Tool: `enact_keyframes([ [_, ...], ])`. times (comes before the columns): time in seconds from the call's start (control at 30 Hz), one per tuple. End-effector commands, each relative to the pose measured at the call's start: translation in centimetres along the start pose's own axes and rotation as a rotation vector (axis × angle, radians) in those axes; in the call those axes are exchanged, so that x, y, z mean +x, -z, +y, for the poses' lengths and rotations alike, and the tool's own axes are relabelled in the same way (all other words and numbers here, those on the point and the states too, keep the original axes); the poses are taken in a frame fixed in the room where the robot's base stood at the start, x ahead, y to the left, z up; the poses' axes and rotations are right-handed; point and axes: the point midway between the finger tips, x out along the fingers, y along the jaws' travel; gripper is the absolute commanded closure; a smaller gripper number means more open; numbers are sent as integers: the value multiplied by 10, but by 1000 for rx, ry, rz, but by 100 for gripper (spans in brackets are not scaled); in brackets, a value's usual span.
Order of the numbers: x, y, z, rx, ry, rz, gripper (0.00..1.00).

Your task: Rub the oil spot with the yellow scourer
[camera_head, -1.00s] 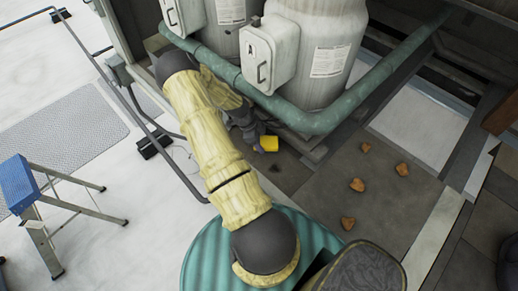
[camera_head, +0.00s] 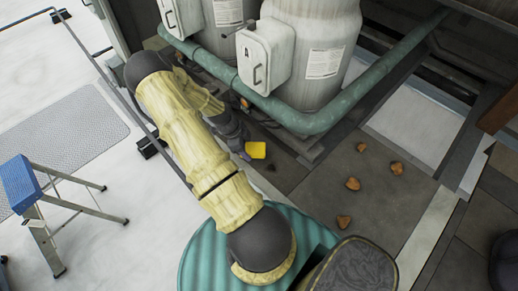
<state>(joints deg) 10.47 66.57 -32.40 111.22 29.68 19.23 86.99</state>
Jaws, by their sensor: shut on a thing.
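The yellow scourer (camera_head: 256,150) is a small bright block at the end of my arm, over the dark floor in front of the tanks. My gripper (camera_head: 245,152) is shut on its left side; the fingers are small and partly hidden by the arm. A small dark patch (camera_head: 271,168), which looks like the oil spot, shows on the floor just below and right of the scourer. The scourer does not cover this patch in the picture. I cannot tell whether the scourer touches the floor.
A green pipe (camera_head: 322,121) runs in front of the white tanks (camera_head: 305,75) above the work area. Several brown leaves (camera_head: 353,184) lie on the slab to the right. A blue-topped step stool (camera_head: 20,184) and a railing (camera_head: 112,85) stand at left.

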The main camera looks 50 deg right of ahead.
Motion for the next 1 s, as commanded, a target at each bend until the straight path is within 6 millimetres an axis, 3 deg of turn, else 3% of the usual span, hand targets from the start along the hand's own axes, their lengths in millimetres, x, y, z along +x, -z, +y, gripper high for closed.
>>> enact_keyframes([
  [0.5,-44,19,-1,1,1,0,67],
  [1.0,-46,18,0,-14,7,-1,67],
])
